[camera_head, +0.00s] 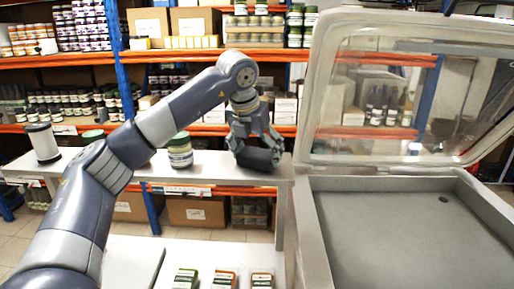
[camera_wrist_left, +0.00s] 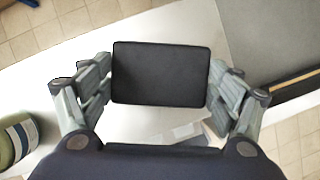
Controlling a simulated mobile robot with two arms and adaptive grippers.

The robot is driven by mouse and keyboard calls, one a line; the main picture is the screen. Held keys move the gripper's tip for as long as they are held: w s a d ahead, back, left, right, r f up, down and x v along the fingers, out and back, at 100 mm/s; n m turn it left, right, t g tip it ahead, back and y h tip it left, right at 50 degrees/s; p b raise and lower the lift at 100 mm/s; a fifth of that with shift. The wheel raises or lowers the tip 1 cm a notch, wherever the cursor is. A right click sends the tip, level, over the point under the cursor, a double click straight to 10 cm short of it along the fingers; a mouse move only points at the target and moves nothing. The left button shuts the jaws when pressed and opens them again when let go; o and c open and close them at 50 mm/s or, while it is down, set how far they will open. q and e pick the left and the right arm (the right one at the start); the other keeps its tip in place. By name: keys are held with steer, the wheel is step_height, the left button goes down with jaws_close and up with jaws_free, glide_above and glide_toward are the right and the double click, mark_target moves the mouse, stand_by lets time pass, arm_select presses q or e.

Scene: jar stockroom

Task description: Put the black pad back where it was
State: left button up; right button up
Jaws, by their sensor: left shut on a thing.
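The black pad (camera_wrist_left: 161,74) is a dark rectangle with rounded corners. In the left wrist view it lies between the two fingers of my left gripper (camera_wrist_left: 160,88), which is shut on its short sides. In the head view my left gripper (camera_head: 254,140) is at the right end of the pale shelf top, and the pad (camera_head: 256,158) shows at its fingertips, close to the surface. I cannot tell whether the pad touches the shelf top. My right gripper is in neither view.
A green-lidded jar (camera_head: 180,152) stands left of my gripper on the shelf top (camera_head: 215,172); a white cylinder (camera_head: 43,143) stands farther left. A grey chest (camera_head: 400,225) with a raised clear lid is at right. Several boxes lie below. Stocked racks stand behind.

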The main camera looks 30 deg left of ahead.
arm_select(q)
steer(key=shift+d+f, duration=0.1)
steer(key=shift+d, duration=0.1)
steer(key=o, duration=1)
steer(key=shift+c, duration=0.2)
steer(key=shift+a, duration=0.1)
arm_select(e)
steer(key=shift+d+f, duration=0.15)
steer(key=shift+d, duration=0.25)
arm_select(q)
steer(key=shift+r, duration=0.3)
steer(key=shift+s+r, duration=0.1)
steer(key=shift+r, duration=0.25)
steer(key=b+v, duration=0.2)
steer(key=v, duration=0.9)
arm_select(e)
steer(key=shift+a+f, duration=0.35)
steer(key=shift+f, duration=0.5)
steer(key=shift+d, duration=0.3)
